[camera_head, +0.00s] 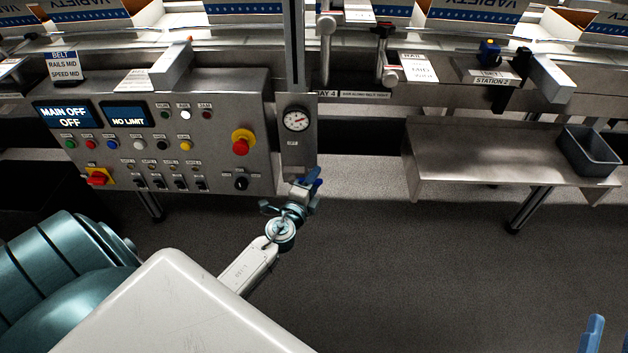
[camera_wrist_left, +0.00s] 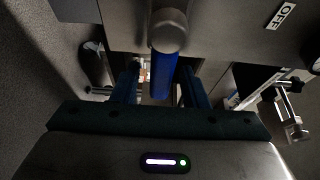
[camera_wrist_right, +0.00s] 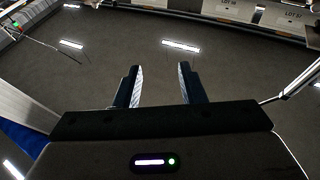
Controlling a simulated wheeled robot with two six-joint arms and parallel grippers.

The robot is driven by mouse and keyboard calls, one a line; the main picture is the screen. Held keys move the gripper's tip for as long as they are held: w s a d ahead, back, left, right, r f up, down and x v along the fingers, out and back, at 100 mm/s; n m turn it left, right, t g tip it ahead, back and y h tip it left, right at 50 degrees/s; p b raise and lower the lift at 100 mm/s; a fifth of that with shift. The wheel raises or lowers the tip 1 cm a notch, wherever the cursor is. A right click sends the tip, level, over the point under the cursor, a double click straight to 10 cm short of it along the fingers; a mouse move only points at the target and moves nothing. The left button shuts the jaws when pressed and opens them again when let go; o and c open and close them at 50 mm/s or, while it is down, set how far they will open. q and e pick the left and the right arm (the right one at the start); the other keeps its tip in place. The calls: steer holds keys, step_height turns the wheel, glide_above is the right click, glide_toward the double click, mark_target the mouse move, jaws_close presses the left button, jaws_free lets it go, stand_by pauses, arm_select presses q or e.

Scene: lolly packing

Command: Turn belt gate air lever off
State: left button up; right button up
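The blue air lever (camera_head: 314,180) sits low on the narrow grey panel below a round pressure gauge (camera_head: 296,119). My left gripper (camera_head: 303,192) is at the lever, partly covering it in the head view. In the left wrist view the blue lever handle (camera_wrist_left: 161,78) hangs below a grey round pivot (camera_wrist_left: 169,32), between the two fingers of my left gripper (camera_wrist_left: 160,70). The fingers stand apart; whether either touches the handle is unclear. An OFF label (camera_wrist_left: 281,15) shows right of the pivot. My right gripper (camera_wrist_right: 160,80) is open and empty above the floor.
A control panel (camera_head: 215,110) with buttons, a red-and-yellow stop button (camera_head: 242,142) and screens reading MAIN OFF and NO LIMIT stands left of the lever. A grey shelf (camera_head: 480,160) with a bin (camera_head: 590,150) is at the right. The floor between is clear.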

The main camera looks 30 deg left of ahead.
arm_select(q)
jaws_close()
